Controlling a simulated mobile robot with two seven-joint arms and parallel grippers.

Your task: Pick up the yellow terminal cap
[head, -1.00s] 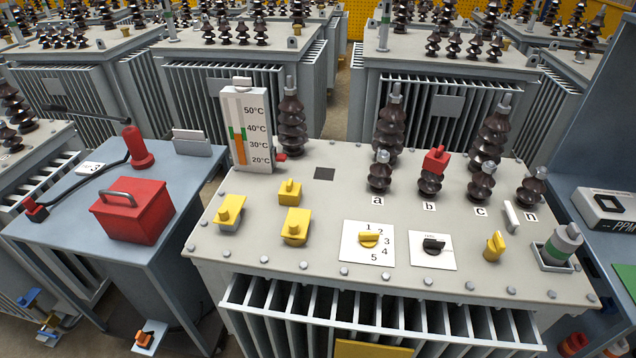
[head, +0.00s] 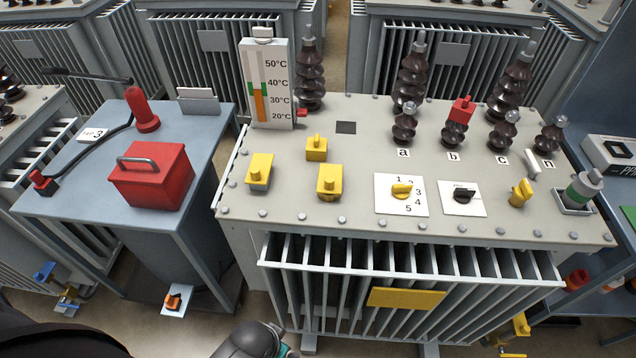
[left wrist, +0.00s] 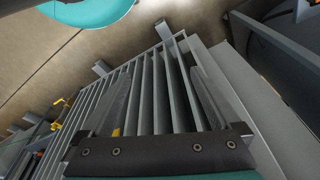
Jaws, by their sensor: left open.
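On the grey transformer top (head: 290,200) stand three yellow cap-like blocks: a left one (head: 259,170), a rear one (head: 316,148) and a front right one (head: 329,182). I cannot tell which is the terminal cap meant. A red cap (head: 462,109) sits on the bushing marked b. My left gripper (left wrist: 165,70) shows in the left wrist view, its two fingers apart with nothing between them. It is near the transformer's side fins (left wrist: 155,95). No yellow block shows clearly in that view. My right gripper is not in view.
A thermometer gauge (head: 266,85) and dark bushings stand along the transformer's rear. A numbered dial (head: 401,195), a black switch (head: 463,198) and a yellow knob (head: 520,193) are at its front. A blue-grey side table (head: 90,200) holds a red box (head: 150,177).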

